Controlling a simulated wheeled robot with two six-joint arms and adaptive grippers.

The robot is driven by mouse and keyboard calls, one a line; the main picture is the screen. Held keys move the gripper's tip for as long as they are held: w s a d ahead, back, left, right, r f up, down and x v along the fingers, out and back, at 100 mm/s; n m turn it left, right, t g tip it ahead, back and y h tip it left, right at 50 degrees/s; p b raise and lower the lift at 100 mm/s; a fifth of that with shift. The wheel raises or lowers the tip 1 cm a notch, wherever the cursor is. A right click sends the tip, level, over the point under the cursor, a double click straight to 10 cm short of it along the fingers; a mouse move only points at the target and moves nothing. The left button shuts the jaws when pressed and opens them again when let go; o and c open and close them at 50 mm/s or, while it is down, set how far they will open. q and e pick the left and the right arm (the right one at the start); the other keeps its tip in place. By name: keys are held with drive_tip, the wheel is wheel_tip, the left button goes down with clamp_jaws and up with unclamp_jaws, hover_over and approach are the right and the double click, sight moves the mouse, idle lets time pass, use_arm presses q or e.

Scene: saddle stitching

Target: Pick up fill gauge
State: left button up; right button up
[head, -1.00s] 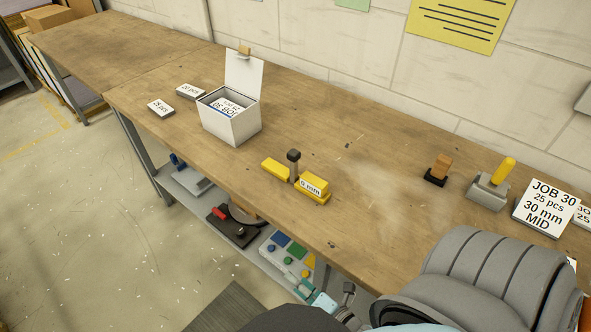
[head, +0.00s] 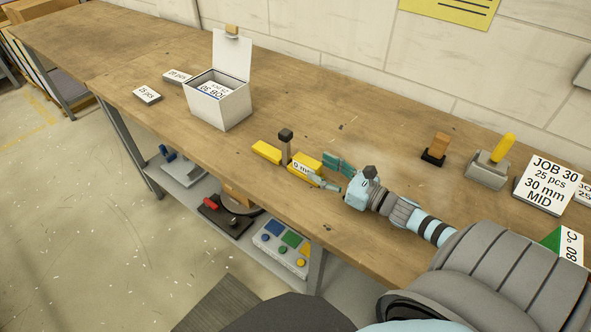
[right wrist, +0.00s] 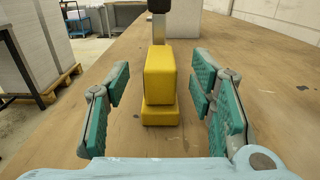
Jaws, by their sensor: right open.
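The fill gauge appears to be the yellow piece (head: 304,165) with a "mm" label, on the workbench near its front edge. A dark-topped upright post (head: 285,146) stands at its left, with another yellow block (head: 267,151) beyond. My right gripper (head: 333,172) is open just right of the labelled yellow piece. In the right wrist view the yellow piece (right wrist: 160,82) stands ahead, between and beyond the open green-padded fingers (right wrist: 160,105), with no finger touching it. The dark-topped post shows behind it. My left gripper is not in view.
An open white box (head: 219,105) with cards inside stands left on the workbench (head: 365,130). Two small labelled blocks lie farther left.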

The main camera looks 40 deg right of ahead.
sight(295, 156)
drive_tip(key=x, duration=0.7)
drive_tip(key=shift+f, duration=0.25)
drive_tip(key=shift+w+a, duration=0.15)
drive_tip(key=shift+w, duration=0.25)
drive_tip(key=shift+s, duration=0.1)
clamp_jaws()
